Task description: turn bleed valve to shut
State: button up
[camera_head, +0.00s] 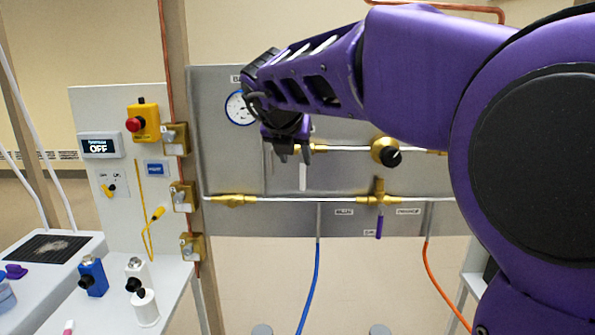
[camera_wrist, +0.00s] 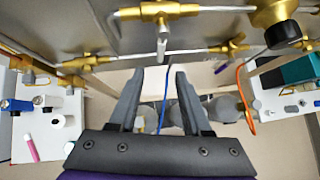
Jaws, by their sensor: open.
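My gripper (camera_head: 292,152) is open and empty in front of the grey panel. In the wrist view its two fingers (camera_wrist: 158,82) stand apart, with a pale lever (camera_wrist: 162,48) showing beyond the gap. That lever hangs straight down from an upper brass valve (camera_wrist: 160,10). In the head view the pale lever (camera_head: 303,178) shows just below my gripper, which partly hides its valve. A lower brass valve (camera_head: 379,190) has a purple lever (camera_head: 379,228) hanging down. The labels are too small to read surely, so I cannot tell which is the bleed valve.
A black-knobbed brass regulator (camera_head: 385,152) sits right of the levers. A gauge (camera_head: 239,108) is partly behind my arm. Blue (camera_head: 310,285) and orange (camera_head: 440,290) hoses hang below the panel. Bottles (camera_head: 143,300) stand on the left bench. Space before the lower panel is clear.

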jog(key=shift+v, duration=1.1)
